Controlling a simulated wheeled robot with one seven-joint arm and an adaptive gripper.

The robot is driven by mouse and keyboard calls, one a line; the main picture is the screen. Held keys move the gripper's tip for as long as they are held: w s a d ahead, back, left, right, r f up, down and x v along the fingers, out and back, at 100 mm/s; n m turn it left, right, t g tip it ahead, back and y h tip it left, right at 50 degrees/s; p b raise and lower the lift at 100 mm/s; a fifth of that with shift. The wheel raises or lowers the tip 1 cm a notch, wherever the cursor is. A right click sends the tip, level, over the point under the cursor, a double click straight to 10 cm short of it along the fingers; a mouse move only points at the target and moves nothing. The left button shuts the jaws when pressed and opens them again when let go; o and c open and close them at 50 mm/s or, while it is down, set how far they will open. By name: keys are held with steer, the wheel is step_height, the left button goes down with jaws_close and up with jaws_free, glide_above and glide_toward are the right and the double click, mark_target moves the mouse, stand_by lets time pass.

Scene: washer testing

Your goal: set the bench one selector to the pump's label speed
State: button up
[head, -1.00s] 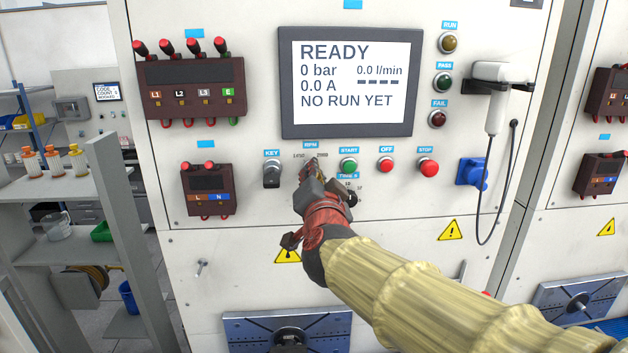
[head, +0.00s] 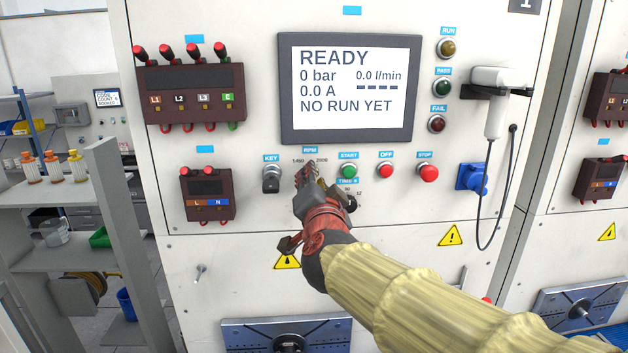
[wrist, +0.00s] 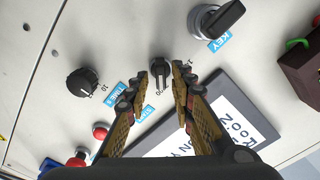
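The RPM selector (wrist: 160,68) is a small black knob on the bench panel, under the RPM label (head: 310,150). In the wrist view it shows between the tips of my gripper (wrist: 167,76). The two fingers stand apart on either side of it, and I cannot tell whether they touch it. In the head view my gripper (head: 308,178) hides the knob. The small scale numbers are partly covered, and I cannot tell the knob's setting. The bench screen (head: 347,88) reads READY, 0 bar and NO RUN YET. I cannot see the pump's label.
The KEY switch (head: 271,179) is left of the selector and the green START button (head: 349,171) right of it. The OFF button (head: 386,171) and red STOP button (head: 428,173) are further right. A black timer knob (wrist: 82,82) sits close by. A scanner (head: 492,105) hangs at right.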

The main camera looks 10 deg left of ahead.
steer(key=shift+s+r, duration=0.1)
steer(key=v, duration=1.2)
